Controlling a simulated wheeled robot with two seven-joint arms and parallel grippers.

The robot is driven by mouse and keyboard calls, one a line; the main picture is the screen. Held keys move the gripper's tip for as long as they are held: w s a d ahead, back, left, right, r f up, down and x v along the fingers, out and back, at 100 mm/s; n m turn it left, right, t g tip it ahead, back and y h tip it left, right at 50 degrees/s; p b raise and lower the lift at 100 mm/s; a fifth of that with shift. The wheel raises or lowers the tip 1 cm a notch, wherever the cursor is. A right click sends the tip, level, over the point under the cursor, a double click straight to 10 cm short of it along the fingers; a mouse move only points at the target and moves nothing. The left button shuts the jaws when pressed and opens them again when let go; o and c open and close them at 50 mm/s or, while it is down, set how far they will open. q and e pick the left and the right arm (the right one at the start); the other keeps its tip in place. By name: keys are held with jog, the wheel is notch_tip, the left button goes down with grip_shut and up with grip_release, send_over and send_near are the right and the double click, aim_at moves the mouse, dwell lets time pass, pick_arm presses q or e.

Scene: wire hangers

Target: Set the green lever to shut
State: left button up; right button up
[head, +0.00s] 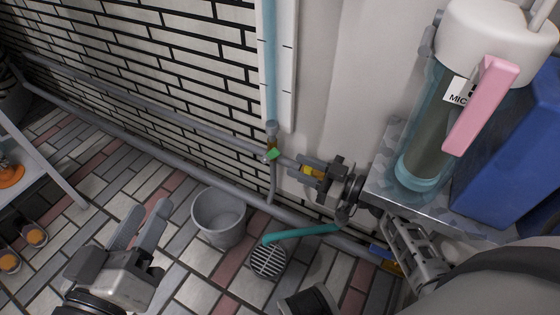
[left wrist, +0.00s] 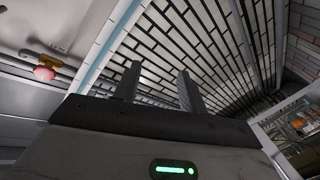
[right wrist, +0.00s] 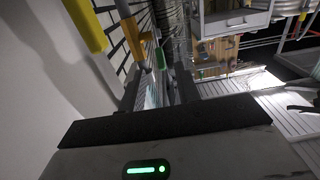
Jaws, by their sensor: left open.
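The green lever (head: 272,154) is small and sits on a valve on the thin vertical pipe below the clear gauge tube, by the wall. It also shows in the right wrist view (right wrist: 161,58), ahead between the fingers. Its exact angle to the pipe is hard to tell. My right gripper (head: 304,168) is to the right of the lever, apart from it, pointing left toward it. Its fingers look spread and empty in the right wrist view (right wrist: 160,88). My left gripper (head: 145,222) is open and empty above the floor at lower left, far from the lever.
Grey pipes (head: 170,115) run along the brick wall. A grey bucket (head: 219,215) and a floor drain (head: 268,262) with a teal hose (head: 300,233) are below. A pink-handled jug (head: 425,130) stands on the right-hand shelf.

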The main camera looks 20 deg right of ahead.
aim_at(276, 157)
pick_arm(q)
jog(key=shift+w+a+r+m+t+h+b, duration=0.15)
jog(key=shift+w+r+m+t+h+b, duration=0.1)
jog(key=shift+w+r+m+t+b, duration=0.4)
jog(key=shift+w+a+r+m+t+h+b, duration=0.15)
jog(key=shift+w+r+m+t+h, duration=0.25)
jog(key=shift+r, duration=0.45)
pick_arm(e)
jog(key=shift+x, duration=3.05)
pick_arm(q)
jog(key=shift+s, duration=0.1)
pick_arm(e)
grip_shut()
